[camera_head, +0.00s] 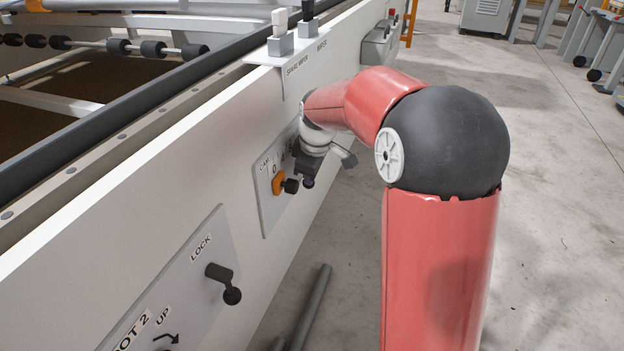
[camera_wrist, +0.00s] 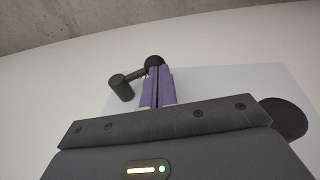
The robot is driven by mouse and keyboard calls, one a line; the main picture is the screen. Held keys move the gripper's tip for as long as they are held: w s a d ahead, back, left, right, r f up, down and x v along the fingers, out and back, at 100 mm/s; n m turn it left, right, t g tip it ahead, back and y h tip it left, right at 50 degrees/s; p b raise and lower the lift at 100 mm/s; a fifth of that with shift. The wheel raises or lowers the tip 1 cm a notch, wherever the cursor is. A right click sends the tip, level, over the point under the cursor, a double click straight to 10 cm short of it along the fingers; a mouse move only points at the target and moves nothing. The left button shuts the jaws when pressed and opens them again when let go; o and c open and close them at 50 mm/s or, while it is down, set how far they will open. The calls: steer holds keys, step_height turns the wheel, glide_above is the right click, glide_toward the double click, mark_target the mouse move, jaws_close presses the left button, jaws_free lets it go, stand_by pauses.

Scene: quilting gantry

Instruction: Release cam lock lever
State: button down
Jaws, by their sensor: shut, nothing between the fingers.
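A grey panel (camera_head: 268,205) with a label starting "CAM" and a "0" is on the white gantry side. On it is an orange hub (camera_head: 278,183) with a black knob (camera_head: 291,186), apparently the cam lock lever. My gripper (camera_head: 306,172) is beside this panel, just right of the knob. In the wrist view my purple fingers (camera_wrist: 158,87) are shut together and hold nothing. A dark lever with a cylindrical handle (camera_wrist: 121,87) shows just beyond and left of the fingertips. The fingers partly hide its pivot end; I cannot tell whether they touch it.
A second panel nearer the camera, labelled "LOCK" and "UP", carries a black lever (camera_head: 223,283). A dark round part (camera_wrist: 285,118) is at the wrist view's right. Open concrete floor (camera_head: 560,230) lies to the right.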

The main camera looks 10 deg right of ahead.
steer(key=shift+d+x, duration=0.2)
steer(key=shift+x, duration=0.75)
steer(key=shift+d+x, duration=0.15)
steer(key=shift+x, duration=0.8)
steer(key=shift+d+x, duration=0.2)
steer(key=shift+x, duration=0.75)
steer(key=shift+s, duration=0.2)
steer(key=shift+r, duration=0.1)
steer(key=p+v, duration=0.1)
steer(key=v, duration=0.6)
steer(key=shift+r+p, duration=0.3)
steer(key=shift+p, duration=0.1)
